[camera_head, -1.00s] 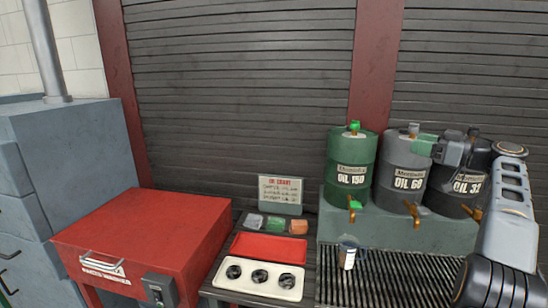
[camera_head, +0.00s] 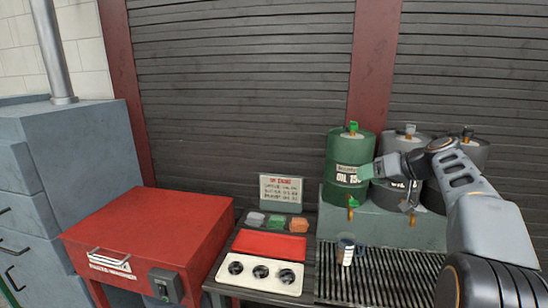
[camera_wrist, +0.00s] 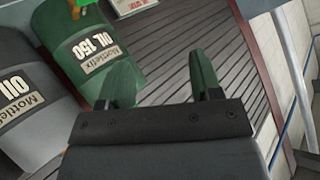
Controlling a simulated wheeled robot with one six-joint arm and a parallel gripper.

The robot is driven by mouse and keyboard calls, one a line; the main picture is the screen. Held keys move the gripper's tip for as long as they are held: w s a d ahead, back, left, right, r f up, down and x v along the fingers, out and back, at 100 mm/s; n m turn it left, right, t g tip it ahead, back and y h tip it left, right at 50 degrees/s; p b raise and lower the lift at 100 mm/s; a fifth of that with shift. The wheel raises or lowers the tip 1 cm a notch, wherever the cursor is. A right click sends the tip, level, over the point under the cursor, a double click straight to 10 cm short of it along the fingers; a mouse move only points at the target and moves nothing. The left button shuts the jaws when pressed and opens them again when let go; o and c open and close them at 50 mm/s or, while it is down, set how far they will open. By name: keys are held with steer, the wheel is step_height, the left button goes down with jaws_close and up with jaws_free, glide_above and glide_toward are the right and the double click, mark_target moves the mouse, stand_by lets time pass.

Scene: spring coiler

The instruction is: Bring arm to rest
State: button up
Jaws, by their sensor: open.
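My arm (camera_head: 478,210) reaches in from the right in the head view, bent at the elbow, with its forearm pointing left. My gripper (camera_head: 366,172) has green fingers and hangs in front of the drums, overlapping the green OIL 150 drum (camera_head: 344,155) in the picture. In the wrist view my gripper (camera_wrist: 162,80) is open, with nothing between its two fingers. The green drum (camera_wrist: 95,55) is to its left there. My arm hides much of the grey drums.
Grey drums (camera_head: 405,147) stand beside the green one on a grey-green stand (camera_head: 335,213). Left are a white tray (camera_head: 228,284) with black round items, a red tray (camera_head: 268,246), a small sign (camera_head: 281,188) and a red machine (camera_head: 150,235).

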steer(key=s+a+f+m+g+h, duration=0.35)
steer(key=s+a+f, duration=0.5)
steer(key=s, duration=0.35)
steer(key=s+a+f+g+h+p, duration=0.1)
steer(key=s+f+h, duration=0.3)
steer(key=s+f, duration=0.7)
steer(key=s, duration=0.3)
steer(key=shift+s+a+f+h+p, duration=0.15)
steer(key=shift+s+f+h+p, duration=0.15)
steer(key=shift+s+h, duration=0.05)
